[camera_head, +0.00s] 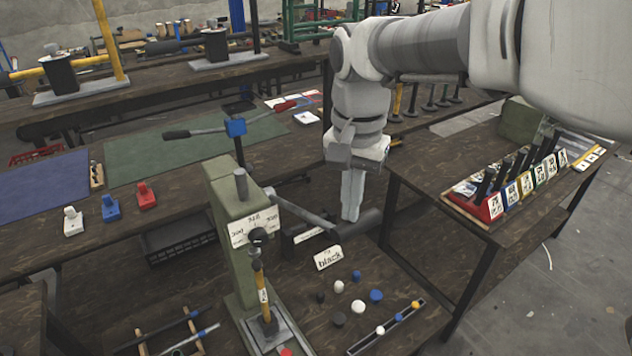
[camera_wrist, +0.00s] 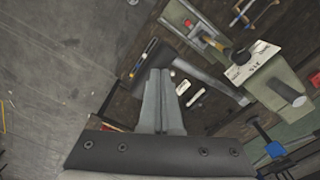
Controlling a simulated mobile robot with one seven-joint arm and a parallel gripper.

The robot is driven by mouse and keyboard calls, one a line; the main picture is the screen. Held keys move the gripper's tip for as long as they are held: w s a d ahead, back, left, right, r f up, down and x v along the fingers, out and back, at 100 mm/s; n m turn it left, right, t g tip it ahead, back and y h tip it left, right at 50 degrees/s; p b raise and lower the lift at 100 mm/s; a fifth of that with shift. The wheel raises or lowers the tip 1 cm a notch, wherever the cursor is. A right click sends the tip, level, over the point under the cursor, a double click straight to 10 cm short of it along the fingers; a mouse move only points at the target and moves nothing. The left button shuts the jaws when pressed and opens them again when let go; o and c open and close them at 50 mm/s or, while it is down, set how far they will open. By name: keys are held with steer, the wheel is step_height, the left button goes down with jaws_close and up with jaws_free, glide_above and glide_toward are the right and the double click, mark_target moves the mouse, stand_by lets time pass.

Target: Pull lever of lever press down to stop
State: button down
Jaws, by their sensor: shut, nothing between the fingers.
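The lever press (camera_head: 229,215) is a green column with a white label, on the near bench. Its grey lever (camera_head: 300,208) slopes down to the right from the column and ends in a dark grip (camera_head: 367,223). My gripper (camera_head: 350,218) points down with its fingers together, empty, at the grip. In the wrist view, the fingertips (camera_wrist: 160,75) overlap the dark grip (camera_wrist: 152,56), and the grey lever (camera_wrist: 212,82) runs right towards the press (camera_wrist: 283,85). Whether the fingers touch the grip cannot be told.
A card reading "black" (camera_head: 328,258) and several small black, white and blue knobs (camera_head: 338,287) stand on the bench below the lever. Another lever with a blue hub (camera_head: 236,128) rises behind the press. A rack of labelled handles (camera_head: 492,205) is on the right table.

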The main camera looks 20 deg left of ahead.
mark_target(357, 227)
steer(key=shift+s+d+f+b, duration=0.2)
steer(key=shift+f+b, duration=0.3)
steer(key=shift+f, duration=0.25)
steer(key=shift+s+d+f+b, duration=0.15)
steer(key=shift+f+b, duration=0.3)
steer(key=shift+f, duration=0.4)
steer(key=shift+s+d+f+b, duration=0.1)
steer(key=shift+d+f+b, duration=0.05)
steer(key=shift+f+b, duration=0.5)
steer(key=shift+s+d+f+b, duration=0.1)
steer(key=shift+f+b, duration=0.3)
steer(key=shift+f, duration=0.35)
steer(key=shift+f, duration=0.1)
steer(key=shift+s+d+f+b, duration=0.15)
steer(key=shift+f+b, duration=0.85)
steer(key=shift+f, duration=0.6)
